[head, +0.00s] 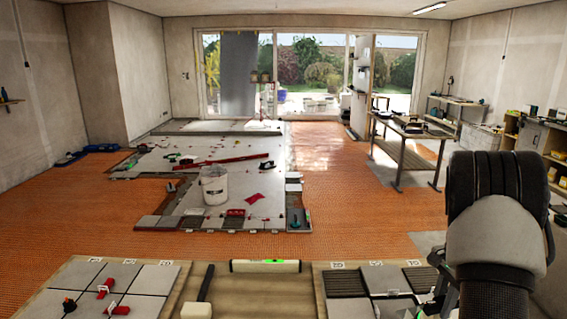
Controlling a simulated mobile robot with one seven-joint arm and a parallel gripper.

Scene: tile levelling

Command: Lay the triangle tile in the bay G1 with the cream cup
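My gripper (436,266) shows in part at the lower right, low over the right-hand tile board (318,290). Its fingers are mostly hidden by my arm, and I cannot tell whether it is open or shut or holds anything. The right board bears grey tiles and dark ribbed ones, with small labels along its far edge, too small to read. The left tile board (172,300) bears grey tiles with red pieces and a dark knob on them. I cannot pick out the triangle tile, the cream cup or bay G1.
Between the boards lie a mallet (205,288) and a spirit level (265,266). Beyond, a white bucket (214,187) and red tools stand on a partly tiled floor (240,180). Bare orange matting (350,210) lies right of it. A workbench (410,130) stands at the back right.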

